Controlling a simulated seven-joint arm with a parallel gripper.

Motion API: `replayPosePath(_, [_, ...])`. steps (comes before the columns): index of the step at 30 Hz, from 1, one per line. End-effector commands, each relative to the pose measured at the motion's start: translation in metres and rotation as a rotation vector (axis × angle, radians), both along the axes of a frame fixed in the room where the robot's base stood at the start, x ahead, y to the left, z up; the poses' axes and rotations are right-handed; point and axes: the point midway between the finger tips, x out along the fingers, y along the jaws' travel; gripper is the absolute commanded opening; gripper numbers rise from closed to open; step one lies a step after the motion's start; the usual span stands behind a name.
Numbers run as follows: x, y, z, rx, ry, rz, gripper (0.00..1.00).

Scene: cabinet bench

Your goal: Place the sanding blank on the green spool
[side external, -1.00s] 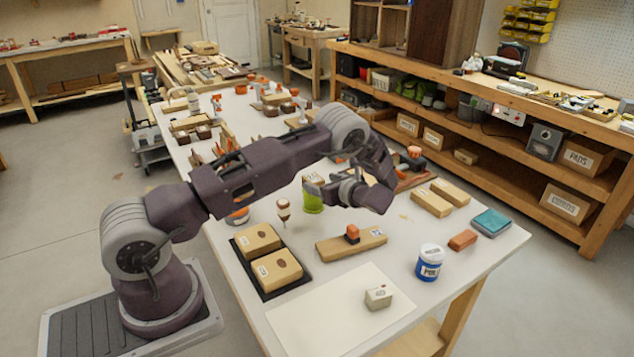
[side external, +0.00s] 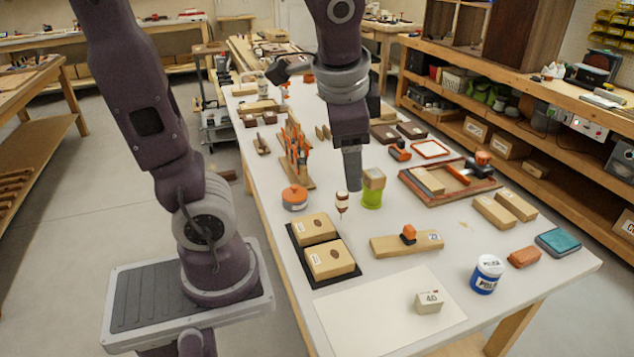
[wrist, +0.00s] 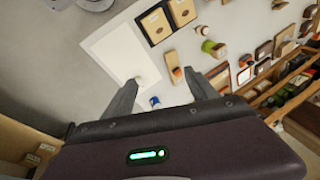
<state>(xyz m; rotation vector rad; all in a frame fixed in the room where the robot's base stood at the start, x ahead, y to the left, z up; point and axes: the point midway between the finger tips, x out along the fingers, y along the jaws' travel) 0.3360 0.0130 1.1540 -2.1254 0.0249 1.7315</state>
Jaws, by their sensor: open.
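The green spool (side external: 372,197) stands upright on the white table. A small light wooden block (side external: 374,178), which looks like the sanding blank, rests on top of it. In the wrist view the green spool (wrist: 219,51) lies beyond my right finger, with the block (wrist: 208,45) on its top. My gripper (side external: 352,186) points down and appears just left of the spool in the side view. In the wrist view the fingers of my gripper (wrist: 161,78) are spread wide with nothing held between them.
A black tray (side external: 318,283) holds two wooden blocks. A block marked 40 (side external: 429,302) sits on white paper. A blue-and-white jar (side external: 487,274) stands at right.

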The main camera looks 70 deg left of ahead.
Motion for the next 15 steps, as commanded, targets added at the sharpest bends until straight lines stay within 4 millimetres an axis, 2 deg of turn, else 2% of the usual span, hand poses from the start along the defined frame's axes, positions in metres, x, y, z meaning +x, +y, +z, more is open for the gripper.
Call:
replayPosePath(1, [-0.023, -0.014, 0.006, -0.078, -0.082, 0.053, 0.67])
replayPosePath(3, [-0.049, -0.034, 0.008, -0.183, -0.170, 0.126, 0.67])
replayPosePath(6, [-0.071, -0.051, 0.006, -0.286, -0.249, 0.191, 0.67])
replayPosePath(9, [-0.079, -0.059, 0.005, -0.332, -0.283, 0.220, 0.67])
replayPosePath(15, [-0.080, -0.060, 0.004, -0.338, -0.285, 0.224, 0.67])
